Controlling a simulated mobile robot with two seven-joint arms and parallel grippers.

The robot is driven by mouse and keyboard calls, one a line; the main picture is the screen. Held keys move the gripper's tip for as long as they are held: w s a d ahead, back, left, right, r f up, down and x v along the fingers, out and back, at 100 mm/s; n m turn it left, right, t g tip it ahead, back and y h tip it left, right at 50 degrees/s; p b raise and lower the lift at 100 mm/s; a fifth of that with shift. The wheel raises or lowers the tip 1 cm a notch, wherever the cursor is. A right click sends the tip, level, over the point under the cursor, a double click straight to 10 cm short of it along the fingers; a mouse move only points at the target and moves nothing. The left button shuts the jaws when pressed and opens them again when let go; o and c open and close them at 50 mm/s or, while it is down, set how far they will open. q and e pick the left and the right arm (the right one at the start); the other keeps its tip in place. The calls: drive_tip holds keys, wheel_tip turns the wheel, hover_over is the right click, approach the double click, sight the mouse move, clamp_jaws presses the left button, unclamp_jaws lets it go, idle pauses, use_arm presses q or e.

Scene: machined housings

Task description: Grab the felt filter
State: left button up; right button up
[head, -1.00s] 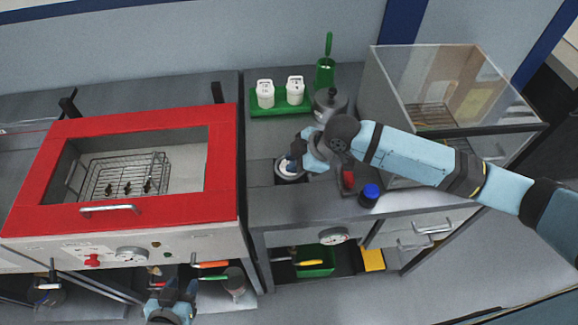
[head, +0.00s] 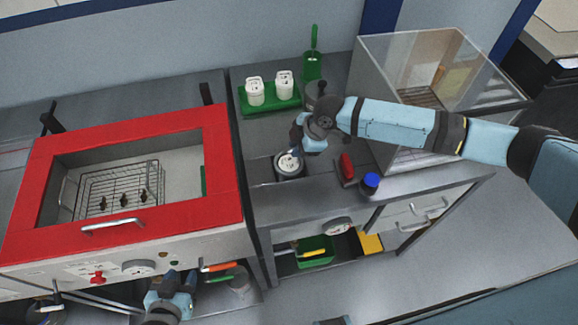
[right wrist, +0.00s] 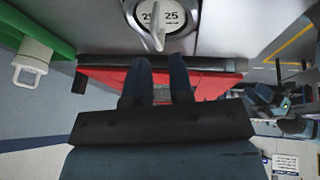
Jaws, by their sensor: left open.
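A round metal housing (head: 289,165) with a white disc face sits in the worktop. In the right wrist view the white disc (right wrist: 174,16) is marked "25", with a pale tab crossing it. I cannot tell whether this disc is the felt filter; nothing else is clearly one. My right gripper (head: 295,146) is just behind and above the housing, with its fingers (right wrist: 163,60) apart and nothing between them. My left gripper (head: 172,283) is open and low in front of the red-framed oven, away from the housing.
A green tray (head: 270,103) holds two white containers behind the housing. A red object (head: 347,167) and a blue-capped jar (head: 370,183) stand to its right. A clear-walled box (head: 400,70) is at the back right. The red-framed oven (head: 222,160) borders the left.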

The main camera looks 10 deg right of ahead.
sight(288, 156)
drive_tip(key=p+x, duration=0.2)
drive_tip(key=x, duration=0.3)
drive_tip(key=shift+w+a+f, duration=0.15)
drive_tip(key=shift+w+f, duration=0.05)
drive_tip(key=shift+a+f, duration=0.1)
drive_tip(key=shift+f, duration=0.15)
clamp_jaws()
